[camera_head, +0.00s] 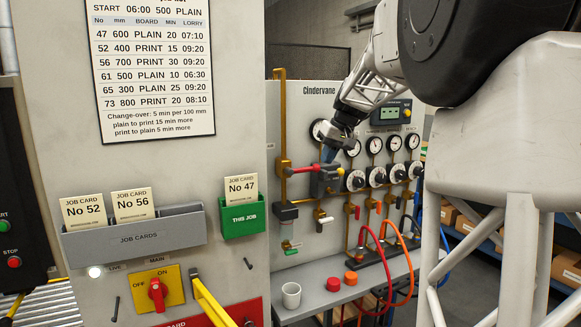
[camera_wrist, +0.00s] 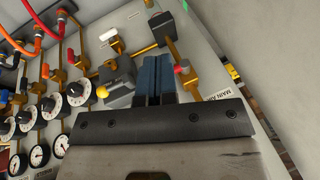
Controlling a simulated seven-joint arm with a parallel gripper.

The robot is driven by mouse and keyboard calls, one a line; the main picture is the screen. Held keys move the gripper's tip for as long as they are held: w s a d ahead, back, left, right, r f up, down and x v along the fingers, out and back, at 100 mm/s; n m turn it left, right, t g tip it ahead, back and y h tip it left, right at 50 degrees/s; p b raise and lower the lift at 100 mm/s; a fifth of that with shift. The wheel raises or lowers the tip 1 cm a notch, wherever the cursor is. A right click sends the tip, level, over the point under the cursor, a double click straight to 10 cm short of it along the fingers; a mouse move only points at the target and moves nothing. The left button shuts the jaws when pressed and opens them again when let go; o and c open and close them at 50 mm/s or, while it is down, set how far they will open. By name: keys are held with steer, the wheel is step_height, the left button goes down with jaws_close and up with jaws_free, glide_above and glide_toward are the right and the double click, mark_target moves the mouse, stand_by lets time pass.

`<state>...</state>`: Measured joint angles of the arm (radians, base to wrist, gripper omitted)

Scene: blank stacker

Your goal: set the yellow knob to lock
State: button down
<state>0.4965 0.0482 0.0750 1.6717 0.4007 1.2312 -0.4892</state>
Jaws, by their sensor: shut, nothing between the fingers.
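The yellow knob (camera_head: 340,171) is a small ball on a grey block (camera_head: 326,182) mounted on the Cindervane panel. In the wrist view the knob (camera_wrist: 102,91) shows at the lower left of the grey block (camera_wrist: 119,80), left of my fingers. My gripper (camera_head: 327,156) is at the block's upper side in the head view. Its blue fingers (camera_wrist: 154,68) are together with nothing between them. They are close to the block and apart from the knob; I cannot tell whether they touch the block. No lock mark is readable.
A red-handled valve (camera_head: 303,169) sits on the brass pipe just left of the block. Dials and gauges (camera_head: 376,177) line the panel to the right. Red and orange hoses (camera_head: 399,240) hang below.

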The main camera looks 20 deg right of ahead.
steer(key=t, duration=0.1)
glide_toward(333, 173)
steer(key=s+r, duration=0.3)
steer(key=s, duration=0.2)
steer(key=w+d+f+y, duration=0.1)
steer(key=w+d, duration=0.1)
steer(key=d, duration=1)
steer(key=shift+w+t, duration=0.4)
steer(key=shift+f, duration=0.1)
steer(key=w+a+f, duration=0.5)
steer(key=a+f, duration=0.2)
steer(key=f, duration=0.2)
steer(key=shift+a, duration=0.2)
